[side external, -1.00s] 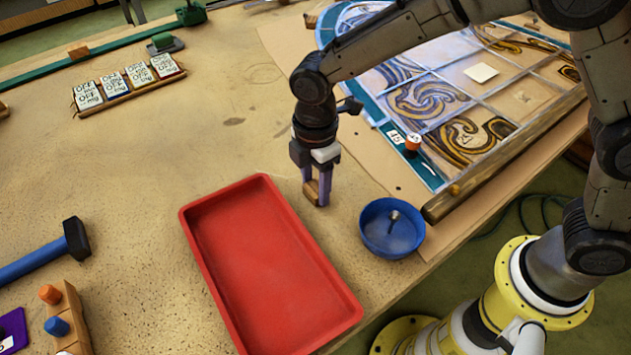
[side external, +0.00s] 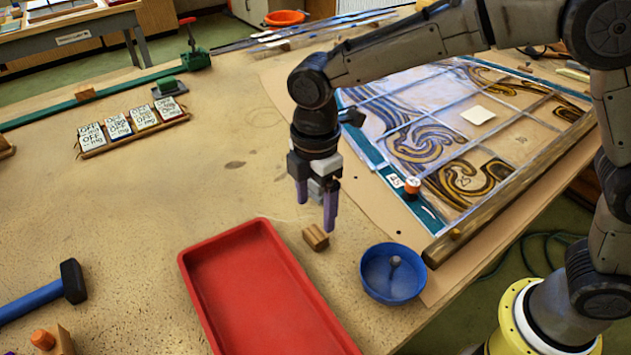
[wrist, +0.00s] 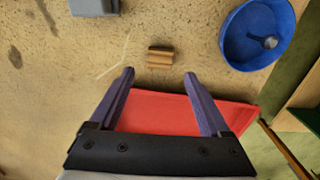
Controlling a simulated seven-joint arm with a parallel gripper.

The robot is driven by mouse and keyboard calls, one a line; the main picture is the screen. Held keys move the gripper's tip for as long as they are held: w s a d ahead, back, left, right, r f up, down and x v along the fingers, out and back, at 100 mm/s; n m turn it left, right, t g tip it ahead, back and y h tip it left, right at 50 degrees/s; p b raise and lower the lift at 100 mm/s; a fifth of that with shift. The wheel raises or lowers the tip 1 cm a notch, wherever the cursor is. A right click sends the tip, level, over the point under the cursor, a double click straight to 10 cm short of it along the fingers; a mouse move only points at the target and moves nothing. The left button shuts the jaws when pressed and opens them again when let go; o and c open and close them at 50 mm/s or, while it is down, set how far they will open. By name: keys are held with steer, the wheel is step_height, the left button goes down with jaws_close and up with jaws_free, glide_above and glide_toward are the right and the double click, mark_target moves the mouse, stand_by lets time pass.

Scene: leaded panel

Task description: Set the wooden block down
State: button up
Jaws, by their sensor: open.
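The small brown wooden block (side external: 316,237) lies on the tan bench top, between the red tray and the blue bowl. In the wrist view the block (wrist: 160,57) lies beyond the fingertips, roughly centred between them, and touches neither finger. My gripper (side external: 317,203) is open and empty above the block. Its two purple fingers also show spread apart in the wrist view (wrist: 160,74).
The red tray (side external: 195,266) is just left of the block. The blue bowl (side external: 367,279), with a small grey item inside, is at its right. A leaded panel (side external: 440,112) lies behind on the right.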

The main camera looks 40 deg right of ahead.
mark_target(315, 233)
step_height(315, 233, up, 5)
steer(key=s+d+r+m+t, duration=0.1)
steer(key=s+d+r+m, duration=0.3)
steer(key=d, duration=0.3)
steer(key=s+d+r+m+t, duration=0.1)
steer(key=s+d+r+m, duration=0.25)
steer(key=d, duration=0.35)
steer(key=s+d+f+m+t, duration=0.3)
steer(key=s+d+m, duration=0.6)
steer(key=s, duration=0.4)
steer(key=shift+f+m+t, duration=0.3)
steer(key=shift+f+m, duration=0.05)
steer(key=shift+m, duration=0.4)
